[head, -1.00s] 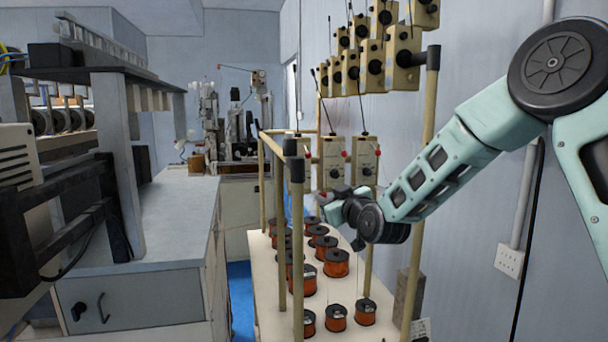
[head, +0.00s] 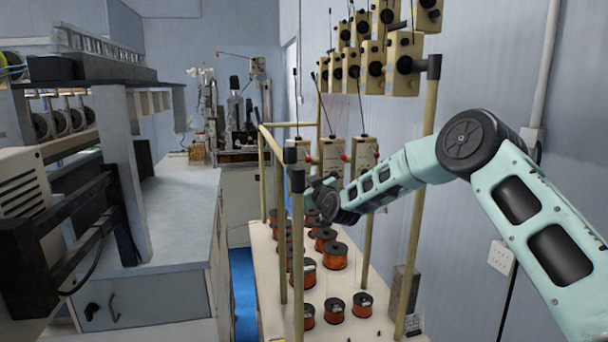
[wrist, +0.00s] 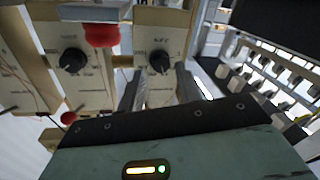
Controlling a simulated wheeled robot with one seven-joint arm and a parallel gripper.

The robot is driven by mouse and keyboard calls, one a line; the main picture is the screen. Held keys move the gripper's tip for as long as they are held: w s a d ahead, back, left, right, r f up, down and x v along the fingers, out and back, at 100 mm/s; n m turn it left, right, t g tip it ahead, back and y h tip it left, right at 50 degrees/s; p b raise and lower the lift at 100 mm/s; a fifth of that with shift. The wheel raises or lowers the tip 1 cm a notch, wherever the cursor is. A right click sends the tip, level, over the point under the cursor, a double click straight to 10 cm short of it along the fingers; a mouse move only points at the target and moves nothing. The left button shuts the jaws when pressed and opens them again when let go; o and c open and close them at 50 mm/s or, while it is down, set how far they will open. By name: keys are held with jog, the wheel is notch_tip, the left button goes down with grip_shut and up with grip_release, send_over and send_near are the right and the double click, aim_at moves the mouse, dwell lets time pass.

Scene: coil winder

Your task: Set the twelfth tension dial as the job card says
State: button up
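The lower row of cream tension boxes (head: 332,152) hangs on the rack. In the wrist view two of these boxes show black dials: a left dial (wrist: 72,61) and a right dial (wrist: 160,61). My gripper (wrist: 158,90) is open, its two grey fingers apart below and to either side of the right dial, with no contact visible. Scale marks around the dials are too small to read. In the head view my gripper (head: 322,197) is in front of the lower boxes, its fingers hard to make out. I cannot tell which dial is the twelfth. No readable job card shows.
More tension boxes (head: 404,62) fill the upper rack. Copper wire spools (head: 333,256) stand on the cream shelf below. A rack post (head: 297,250) stands in front of my gripper. Red balls (wrist: 102,35) sit near the dials. A grey bench (head: 170,225) is at left.

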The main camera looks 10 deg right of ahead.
jog(key=shift+w+a+p, duration=0.2)
jog(key=shift+w+p, duration=0.25)
jog(key=shift+w, duration=0.8)
jog(key=c, duration=0.7)
jog(key=shift+f+b, duration=0.2)
jog(key=shift+b, duration=0.5)
jog(key=m+t+b, duration=0.1)
jog(key=m+b, duration=0.7)
jog(key=b, duration=0.7)
